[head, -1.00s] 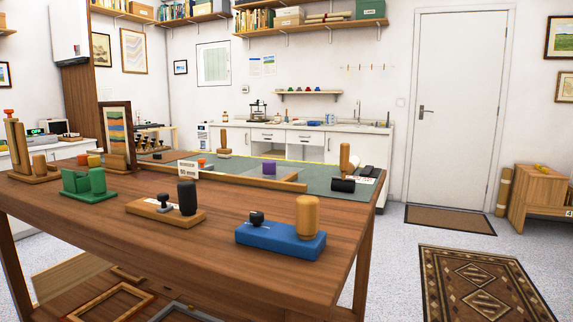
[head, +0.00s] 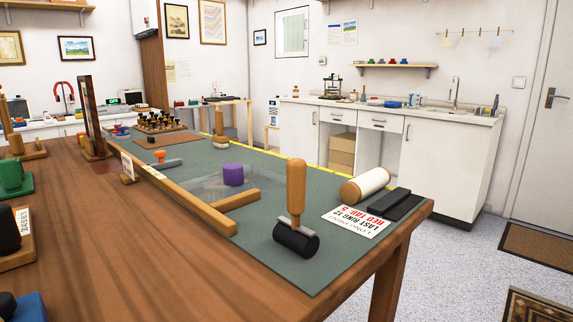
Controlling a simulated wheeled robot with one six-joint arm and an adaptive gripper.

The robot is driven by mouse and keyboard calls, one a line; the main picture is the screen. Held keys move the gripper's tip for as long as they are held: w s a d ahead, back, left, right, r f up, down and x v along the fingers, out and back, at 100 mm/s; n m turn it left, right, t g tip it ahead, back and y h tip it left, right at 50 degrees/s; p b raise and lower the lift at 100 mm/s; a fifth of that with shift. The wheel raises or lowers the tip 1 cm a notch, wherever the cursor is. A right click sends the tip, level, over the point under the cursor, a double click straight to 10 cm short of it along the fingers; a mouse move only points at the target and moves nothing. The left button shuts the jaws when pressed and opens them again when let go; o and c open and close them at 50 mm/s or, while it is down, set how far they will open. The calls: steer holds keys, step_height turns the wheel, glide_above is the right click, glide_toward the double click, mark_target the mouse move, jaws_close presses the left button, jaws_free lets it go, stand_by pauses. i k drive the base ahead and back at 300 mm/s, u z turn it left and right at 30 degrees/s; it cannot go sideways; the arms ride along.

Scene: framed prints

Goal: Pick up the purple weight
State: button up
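The purple weight (head: 233,175) is a short upright cylinder. It stands on a clear sheet (head: 205,180) on the green mat (head: 290,254), on the wooden table. A wooden bar (head: 237,200) lies just in front of it, and a long wooden rail (head: 190,200) runs along its left side. My gripper is not in view.
A black roller with an upright wooden handle (head: 296,195) stands right of the weight. A cream roll (head: 364,185), a black bar (head: 395,204) and a printed card (head: 356,221) lie near the table's right corner. Grey floor (head: 465,262) is free to the right.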

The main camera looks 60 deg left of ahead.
mark_target(234, 174)
steer(key=i, duration=0.5)
steer(key=u, duration=2.65)
